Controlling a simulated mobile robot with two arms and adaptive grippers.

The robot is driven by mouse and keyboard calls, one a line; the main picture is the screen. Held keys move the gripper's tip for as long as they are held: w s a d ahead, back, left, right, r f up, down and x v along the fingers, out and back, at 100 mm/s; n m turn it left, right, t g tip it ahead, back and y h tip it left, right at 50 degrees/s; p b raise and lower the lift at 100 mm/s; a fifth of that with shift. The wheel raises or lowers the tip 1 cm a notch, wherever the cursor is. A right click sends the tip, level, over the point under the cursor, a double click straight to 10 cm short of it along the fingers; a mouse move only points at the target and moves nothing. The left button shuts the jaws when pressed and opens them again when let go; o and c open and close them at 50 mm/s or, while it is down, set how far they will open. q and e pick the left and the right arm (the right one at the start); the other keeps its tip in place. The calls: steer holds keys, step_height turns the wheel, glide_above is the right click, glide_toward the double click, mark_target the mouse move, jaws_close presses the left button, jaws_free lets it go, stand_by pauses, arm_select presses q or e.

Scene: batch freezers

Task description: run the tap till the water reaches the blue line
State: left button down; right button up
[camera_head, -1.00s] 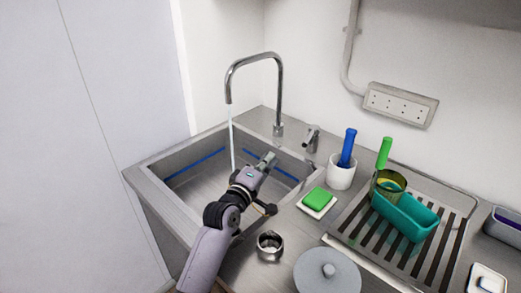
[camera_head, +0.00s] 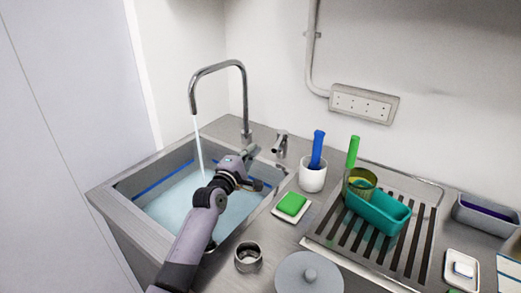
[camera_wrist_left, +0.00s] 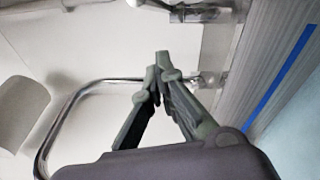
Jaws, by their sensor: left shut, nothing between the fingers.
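The steel sink (camera_head: 112,196) holds pale blue water (camera_head: 172,212). The blue line (camera_head: 165,178) runs along the inner walls, and the water surface lies a little below it. The curved tap (camera_head: 244,95) runs, and its stream (camera_head: 199,150) falls into the water. The tap's lever (camera_head: 281,146) stands on the counter right of the spout base. My left gripper (camera_head: 250,152) is shut and empty at the sink's back rim, left of the lever. In the left wrist view the closed fingertips (camera_wrist_left: 157,64) point toward metal fittings, and the blue line (camera_wrist_left: 280,82) shows at right.
A white cup (camera_head: 312,178) with a blue-handled tool, a green sponge (camera_head: 291,204) on a dish and a steel ring-shaped pot (camera_head: 248,257) stand right of the sink. A teal container (camera_head: 385,218) sits on the drying rack (camera_head: 410,262). A round lid (camera_head: 300,275) lies in front.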

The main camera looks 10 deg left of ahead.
mark_target(273, 152)
arm_select(q)
steer(key=d, duration=0.3)
steer(key=shift+d+r+p, duration=0.1)
steer(key=shift+r+p, duration=0.25)
arm_select(e)
steer(key=shift+w+a+r, duration=0.15)
steer(key=shift+a+r, duration=0.25)
steer(key=shift+r, duration=0.3)
arm_select(q)
steer(key=d+p, duration=0.2)
steer(key=d, duration=0.1)
steer(key=shift+s+d+r, duration=0.1)
steer(key=shift+s+d, duration=0.2)
steer(key=shift+s, duration=0.05)
steer(key=shift+d, duration=0.25)
arm_select(e)
steer(key=shift+d+r, duration=0.25)
steer(key=shift+r, duration=0.75)
arm_select(q)
steer(key=shift+a, duration=0.1)
